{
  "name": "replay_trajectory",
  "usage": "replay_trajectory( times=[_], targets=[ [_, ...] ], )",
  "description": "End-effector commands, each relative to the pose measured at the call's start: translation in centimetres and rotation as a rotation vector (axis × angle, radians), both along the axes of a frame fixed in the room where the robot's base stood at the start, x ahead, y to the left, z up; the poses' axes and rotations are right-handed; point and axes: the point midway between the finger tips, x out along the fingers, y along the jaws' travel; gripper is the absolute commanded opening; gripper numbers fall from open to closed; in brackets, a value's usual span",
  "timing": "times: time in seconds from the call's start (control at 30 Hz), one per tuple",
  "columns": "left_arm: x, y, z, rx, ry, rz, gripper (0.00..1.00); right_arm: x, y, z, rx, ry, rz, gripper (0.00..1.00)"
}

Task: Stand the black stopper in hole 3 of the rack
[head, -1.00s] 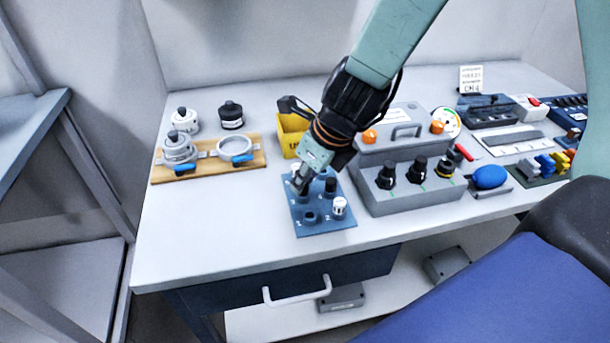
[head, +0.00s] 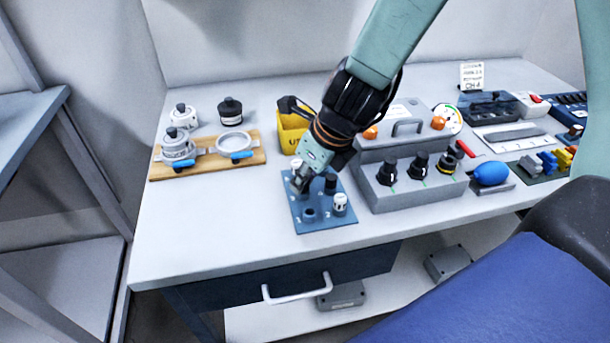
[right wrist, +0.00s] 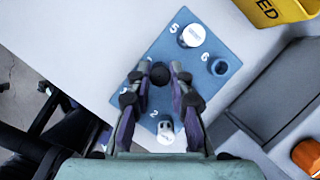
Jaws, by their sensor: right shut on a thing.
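The blue rack (head: 325,224) lies near the front of the table, with numbered holes. My right gripper (head: 299,187) points down over the middle of its left column. In the right wrist view its fingers are shut on the black stopper (right wrist: 160,74), upright at hole 3; I cannot tell whether it is fully seated. A white-topped stopper (right wrist: 192,36) stands in hole 5 and another (right wrist: 165,132) in hole 2. Hole 6 (right wrist: 220,67) is empty. Another dark stopper (head: 330,183) stands in the middle right place. My left gripper is not in view.
A yellow bin (head: 292,133) stands behind the rack. A grey box with black knobs (head: 415,190) stands close on its right. A wooden board (head: 207,166) with ring holders lies at the left. Table to the rack's left is clear.

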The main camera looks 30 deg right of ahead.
Motion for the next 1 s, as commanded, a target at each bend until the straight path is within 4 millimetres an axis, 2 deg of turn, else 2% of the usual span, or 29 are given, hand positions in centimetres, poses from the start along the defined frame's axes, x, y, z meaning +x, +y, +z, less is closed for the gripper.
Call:
replay_trajectory(
  times=[0.3, 0.33, 0.63, 1.0],
  targets=[
    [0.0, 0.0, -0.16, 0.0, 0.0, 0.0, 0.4, 0.0, 0.0, -0.16, 0.0, 0.0, 0.0, 0.0],
    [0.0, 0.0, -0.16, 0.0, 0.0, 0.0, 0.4, 0.0, 0.0, -0.16, 0.0, 0.0, 0.0, 0.21],
    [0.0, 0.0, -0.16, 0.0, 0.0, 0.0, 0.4, 0.0, 0.0, -0.16, 0.0, 0.0, 0.0, 0.46],
    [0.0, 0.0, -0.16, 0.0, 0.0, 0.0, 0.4, 0.0, 0.0, -0.16, 0.0, 0.0, 0.0, 0.46]
  ],
)
